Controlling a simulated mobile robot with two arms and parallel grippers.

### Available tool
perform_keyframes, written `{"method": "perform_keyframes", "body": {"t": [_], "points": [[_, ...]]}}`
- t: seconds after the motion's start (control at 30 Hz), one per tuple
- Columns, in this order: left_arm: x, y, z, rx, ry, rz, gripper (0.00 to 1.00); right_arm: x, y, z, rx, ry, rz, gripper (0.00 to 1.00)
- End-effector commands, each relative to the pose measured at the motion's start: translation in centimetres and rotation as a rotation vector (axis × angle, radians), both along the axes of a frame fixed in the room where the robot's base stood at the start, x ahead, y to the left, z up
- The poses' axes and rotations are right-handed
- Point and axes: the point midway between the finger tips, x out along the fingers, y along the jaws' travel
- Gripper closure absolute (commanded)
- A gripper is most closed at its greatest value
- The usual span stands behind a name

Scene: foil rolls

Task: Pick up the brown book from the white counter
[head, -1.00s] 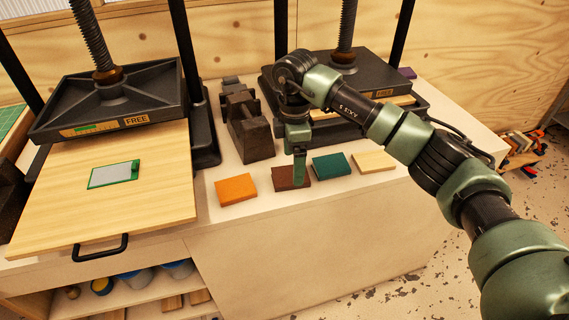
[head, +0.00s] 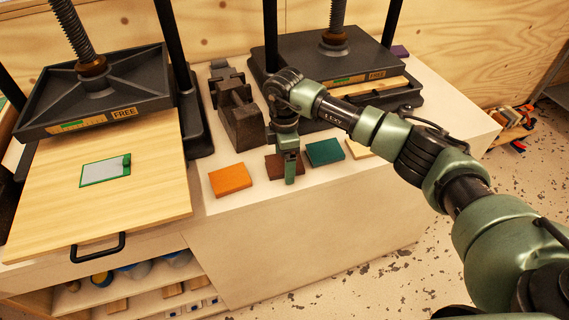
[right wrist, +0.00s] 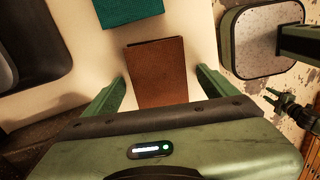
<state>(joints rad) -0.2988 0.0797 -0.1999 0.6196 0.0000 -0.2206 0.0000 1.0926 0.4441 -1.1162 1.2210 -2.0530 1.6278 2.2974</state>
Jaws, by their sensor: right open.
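The brown book (head: 273,166) lies flat on the white counter (head: 232,222), between an orange book (head: 230,180) and a teal book (head: 324,152). In the head view my right gripper (head: 290,178) points down in front of the brown book and hides part of it. In the right wrist view my right gripper (right wrist: 161,76) is open, with one finger on each side of the brown book (right wrist: 157,68) and a gap at both sides. Contact with the counter cannot be told. A small dark pronged part at the right of the wrist view may be my left gripper (right wrist: 287,106).
A pale book (head: 357,149) lies right of the teal one. A dark iron weight (head: 241,122) stands behind the books. Black presses stand left (head: 95,90) and right (head: 330,60). The counter's front edge runs just before the books.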

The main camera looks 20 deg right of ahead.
Motion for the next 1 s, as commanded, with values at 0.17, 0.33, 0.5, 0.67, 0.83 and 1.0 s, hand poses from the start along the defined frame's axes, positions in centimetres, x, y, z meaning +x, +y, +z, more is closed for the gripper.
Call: {"method": "perform_keyframes", "body": {"t": [0.17,0.33,0.5,0.67,0.83,1.0], "points": [[0.6,-0.1,0.0,-0.001,-0.009,0.0,0.64,0.0,0.0,0.0,0.0,0.0,0.001,0.21],[0.5,0.0,0.0,-0.001,-0.008,0.0,0.64,0.0,0.0,0.0,0.0,0.0,0.001,0.68],[0.2,0.0,0.0,-0.001,-0.004,0.0,0.64,0.0,0.0,0.1,0.0,-0.001,0.001,0.81],[-0.1,0.0,-0.1,0.0,0.0,0.0,0.64,0.1,0.0,0.2,0.0,-0.001,0.001,0.81],[-0.1,0.0,-0.4,0.0,0.001,0.0,0.64,0.1,0.0,1.4,0.001,-0.004,0.001,0.81],[-0.1,0.0,-1.2,0.0,0.001,0.0,0.64,0.2,0.0,4.4,0.001,-0.006,0.001,0.81]]}}
